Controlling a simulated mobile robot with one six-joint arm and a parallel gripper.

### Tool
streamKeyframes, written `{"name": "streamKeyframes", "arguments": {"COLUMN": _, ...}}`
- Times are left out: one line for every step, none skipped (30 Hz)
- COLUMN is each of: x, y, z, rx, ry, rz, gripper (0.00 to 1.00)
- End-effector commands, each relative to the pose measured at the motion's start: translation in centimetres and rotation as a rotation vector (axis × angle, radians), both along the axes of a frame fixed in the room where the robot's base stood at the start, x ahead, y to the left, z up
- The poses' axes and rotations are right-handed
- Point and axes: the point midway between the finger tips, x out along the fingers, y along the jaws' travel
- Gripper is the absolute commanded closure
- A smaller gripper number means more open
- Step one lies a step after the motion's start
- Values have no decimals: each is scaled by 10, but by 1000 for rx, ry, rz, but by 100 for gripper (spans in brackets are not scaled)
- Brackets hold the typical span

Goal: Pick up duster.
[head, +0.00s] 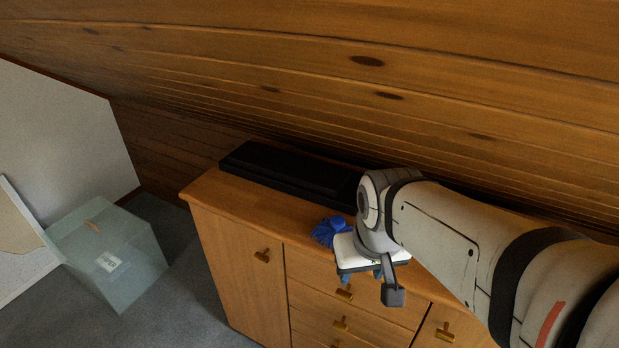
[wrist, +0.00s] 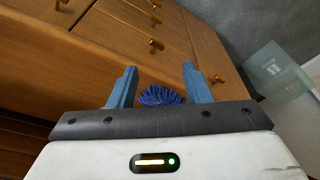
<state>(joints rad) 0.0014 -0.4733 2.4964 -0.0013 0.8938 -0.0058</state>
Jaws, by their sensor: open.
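The blue, fluffy duster (head: 325,231) lies on top of the wooden cabinet near its front edge, in the head view just left of my gripper. My gripper (head: 362,277) is beside it at the cabinet's front edge, its fingers partly hidden by its own body. In the wrist view the duster (wrist: 161,95) shows low between the two blue fingers of my open gripper (wrist: 158,75), partly hidden behind the gripper body. The fingers are apart and nothing is held. I cannot tell whether they touch the duster, and no handle is visible.
The wooden cabinet (head: 228,258) has doors, drawers and protruding knobs. A long black case (head: 290,172) lies along the back of its top. A sloped timber wall (head: 330,90) rises close behind. A translucent bin (head: 108,255) stands on the grey floor at left.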

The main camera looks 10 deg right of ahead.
Motion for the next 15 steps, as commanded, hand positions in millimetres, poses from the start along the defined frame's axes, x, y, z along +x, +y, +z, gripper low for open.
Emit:
{"name": "streamKeyframes", "arguments": {"x": 7, "y": 0, "z": -1, "rx": 1, "ry": -3, "rz": 3, "gripper": 51}}
{"name": "streamKeyframes", "arguments": {"x": 13, "y": 0, "z": -1, "rx": 2, "ry": -9, "rz": 6, "gripper": 49}}
{"name": "streamKeyframes", "arguments": {"x": 24, "y": -1, "z": -2, "rx": 4, "ry": -16, "rz": 6, "gripper": 46}}
{"name": "streamKeyframes", "arguments": {"x": 34, "y": -4, "z": -3, "rx": 5, "ry": -24, "rz": 6, "gripper": 43}}
{"name": "streamKeyframes", "arguments": {"x": 44, "y": -4, "z": -4, "rx": 6, "ry": -32, "rz": 10, "gripper": 41}}
{"name": "streamKeyframes", "arguments": {"x": 61, "y": -4, "z": -6, "rx": 8, "ry": -46, "rz": 16, "gripper": 37}}
{"name": "streamKeyframes", "arguments": {"x": 73, "y": -4, "z": -8, "rx": 9, "ry": -58, "rz": 22, "gripper": 35}}
{"name": "streamKeyframes", "arguments": {"x": 85, "y": -3, "z": -10, "rx": 8, "ry": -67, "rz": 28, "gripper": 33}}
{"name": "streamKeyframes", "arguments": {"x": 102, "y": -3, "z": -13, "rx": 10, "ry": -82, "rz": 34, "gripper": 29}}
{"name": "streamKeyframes", "arguments": {"x": 114, "y": -2, "z": -15, "rx": 10, "ry": -94, "rz": 39, "gripper": 27}}
{"name": "streamKeyframes", "arguments": {"x": 125, "y": -2, "z": -18, "rx": 11, "ry": -104, "rz": 44, "gripper": 24}}
{"name": "streamKeyframes", "arguments": {"x": 138, "y": -2, "z": -21, "rx": 11, "ry": -117, "rz": 50, "gripper": 21}}
{"name": "streamKeyframes", "arguments": {"x": 148, "y": -2, "z": -23, "rx": 11, "ry": -127, "rz": 53, "gripper": 19}}
{"name": "streamKeyframes", "arguments": {"x": 156, "y": -1, "z": -25, "rx": 10, "ry": -135, "rz": 56, "gripper": 16}}
{"name": "streamKeyframes", "arguments": {"x": 165, "y": -1, "z": -27, "rx": 10, "ry": -145, "rz": 60, "gripper": 13}}
